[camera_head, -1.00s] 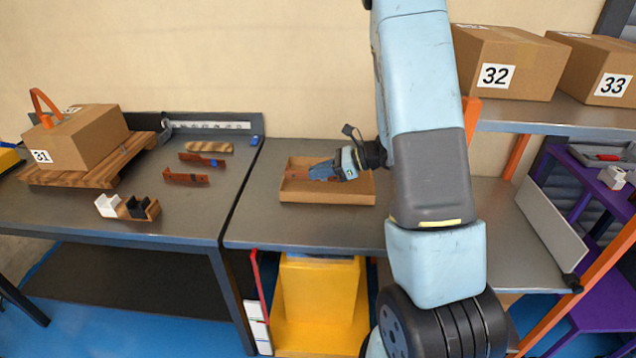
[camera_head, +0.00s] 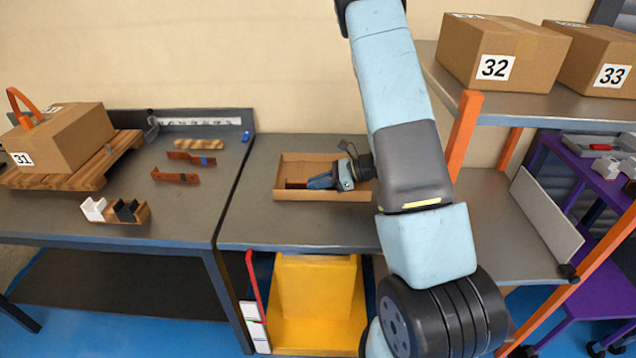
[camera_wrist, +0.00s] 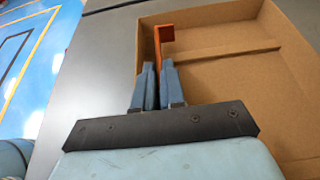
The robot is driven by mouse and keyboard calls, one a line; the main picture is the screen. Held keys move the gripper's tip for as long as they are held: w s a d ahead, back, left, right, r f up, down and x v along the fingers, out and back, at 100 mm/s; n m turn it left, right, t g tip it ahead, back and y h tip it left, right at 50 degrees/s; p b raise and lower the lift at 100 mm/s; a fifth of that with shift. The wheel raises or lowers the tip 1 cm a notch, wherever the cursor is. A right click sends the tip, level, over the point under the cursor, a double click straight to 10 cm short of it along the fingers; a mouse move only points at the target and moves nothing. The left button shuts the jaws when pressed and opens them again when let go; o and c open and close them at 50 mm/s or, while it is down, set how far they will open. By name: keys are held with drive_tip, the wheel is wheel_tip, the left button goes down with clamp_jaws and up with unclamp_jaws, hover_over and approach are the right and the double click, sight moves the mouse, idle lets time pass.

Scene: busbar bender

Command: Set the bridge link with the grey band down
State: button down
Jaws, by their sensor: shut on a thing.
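My gripper (camera_head: 318,182) is down inside a shallow cardboard tray (camera_head: 322,195) on the middle table. It is shut on a copper-brown bridge link (camera_head: 295,184). In the wrist view the link (camera_wrist: 164,36) stands between the two blue fingers (camera_wrist: 158,66), with a bent tab at its far end. The link is close to one side wall of the tray (camera_wrist: 225,80). No grey band shows on it; the fingers cover part of it. I cannot tell whether it touches the tray floor.
On the left table lie a link with a blue band (camera_head: 192,158) and one with a dark band (camera_head: 174,176). A white-and-black holder (camera_head: 117,211) and box 31 (camera_head: 62,140) stand there too. A shelf with boxes 32 (camera_head: 500,55) and 33 is right. The tray's other part looks empty.

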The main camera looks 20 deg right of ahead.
drive_tip(key=c, duration=1.2)
unclamp_jaws()
